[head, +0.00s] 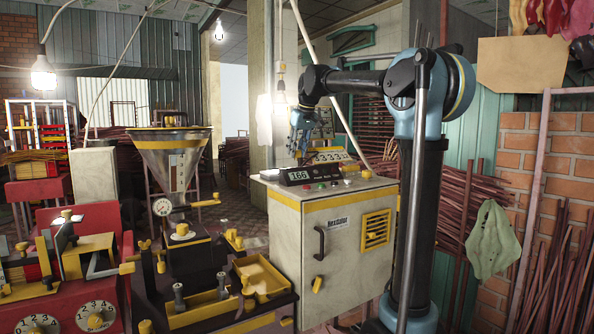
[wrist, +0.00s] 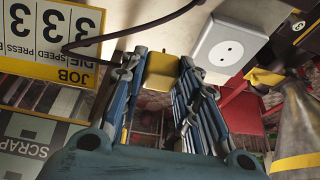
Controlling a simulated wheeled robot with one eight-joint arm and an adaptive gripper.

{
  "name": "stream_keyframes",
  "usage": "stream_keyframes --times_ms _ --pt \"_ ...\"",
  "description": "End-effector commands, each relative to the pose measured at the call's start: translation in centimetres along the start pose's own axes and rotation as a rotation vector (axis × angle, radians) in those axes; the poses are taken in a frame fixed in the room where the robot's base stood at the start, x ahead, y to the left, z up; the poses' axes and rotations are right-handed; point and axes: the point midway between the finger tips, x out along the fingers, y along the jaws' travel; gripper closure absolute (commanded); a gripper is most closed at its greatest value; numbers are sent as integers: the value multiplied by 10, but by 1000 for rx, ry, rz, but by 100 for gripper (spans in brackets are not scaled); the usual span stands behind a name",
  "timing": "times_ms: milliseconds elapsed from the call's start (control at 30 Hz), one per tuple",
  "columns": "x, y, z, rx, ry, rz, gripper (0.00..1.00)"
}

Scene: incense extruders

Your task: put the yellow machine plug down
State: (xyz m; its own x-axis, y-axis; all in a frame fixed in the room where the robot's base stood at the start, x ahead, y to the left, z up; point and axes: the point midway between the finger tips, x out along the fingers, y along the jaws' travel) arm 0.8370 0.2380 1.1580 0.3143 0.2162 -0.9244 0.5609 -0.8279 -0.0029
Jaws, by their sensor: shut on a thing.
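The yellow plug (wrist: 162,75) is between the blue fingertips of my gripper (wrist: 161,64) in the wrist view, and the gripper is shut on it. A dark cable (wrist: 130,28) runs near the plug; where it joins is not clear. A white two-hole socket (wrist: 226,48) is to the right of the plug, apart from it. In the head view my gripper (head: 303,132) hangs above the beige cabinet (head: 335,245), near its back edge. The plug cannot be made out there.
A digital display (head: 308,177) and a number board (head: 328,157) stand on the cabinet top. The number board also shows in the wrist view (wrist: 50,40), beside a scrap sign (wrist: 25,145). A metal funnel (head: 172,165) stands left of the cabinet.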

Motion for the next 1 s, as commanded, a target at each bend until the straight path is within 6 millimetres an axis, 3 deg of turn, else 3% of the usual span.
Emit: stream_keyframes --times_ms 567,1000 --pt "53 -1 22 -2 0 -1 100" --pt "59 -1 24 -2 0 -1 100"
